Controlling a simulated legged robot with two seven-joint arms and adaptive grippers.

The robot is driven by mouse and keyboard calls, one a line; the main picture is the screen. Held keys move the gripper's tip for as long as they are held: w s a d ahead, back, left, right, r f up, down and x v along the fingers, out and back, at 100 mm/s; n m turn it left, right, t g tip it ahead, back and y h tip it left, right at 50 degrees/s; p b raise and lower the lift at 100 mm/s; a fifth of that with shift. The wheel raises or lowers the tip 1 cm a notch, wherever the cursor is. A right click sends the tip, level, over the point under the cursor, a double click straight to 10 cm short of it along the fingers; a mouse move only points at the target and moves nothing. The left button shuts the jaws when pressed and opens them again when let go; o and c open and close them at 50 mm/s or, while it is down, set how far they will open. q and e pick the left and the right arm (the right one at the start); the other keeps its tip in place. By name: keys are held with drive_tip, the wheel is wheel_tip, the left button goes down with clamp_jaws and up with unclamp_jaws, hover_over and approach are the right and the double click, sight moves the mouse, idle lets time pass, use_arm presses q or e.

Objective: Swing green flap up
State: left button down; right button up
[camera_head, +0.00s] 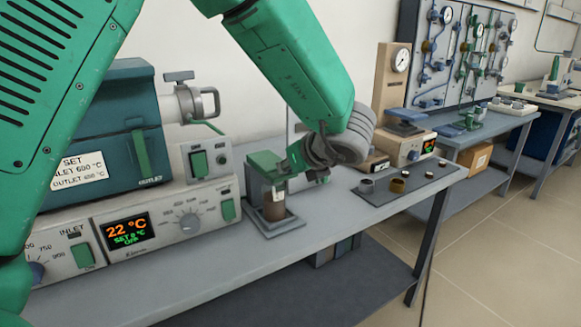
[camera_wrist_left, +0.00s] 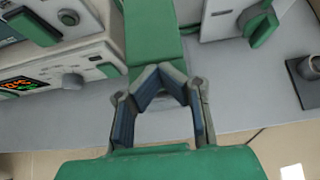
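The green flap (camera_head: 264,164) lies on top of a small grey stand (camera_head: 275,228) that holds a brown cylinder (camera_head: 274,205) in the head view. In the left wrist view the green flap (camera_wrist_left: 152,35) runs up from the fingers toward the top edge. My left gripper (camera_head: 290,163) is at the right end of the flap, with its arm coming over from the left. Contact with the flap is unclear. My right gripper is out of view.
A teal furnace (camera_head: 95,140) on a control unit (camera_head: 160,220) showing 22 °C stands left of the stand. A grey switch box (camera_head: 207,160) is close behind. A dark tray with small cups (camera_head: 410,184) lies right. The table's front strip is clear.

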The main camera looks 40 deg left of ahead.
use_arm(q)
drive_tip(key=shift+s+d+f, duration=0.1)
drive_tip(key=shift+d+f, duration=0.1)
drive_tip(key=shift+d, duration=0.25)
idle(0.7)
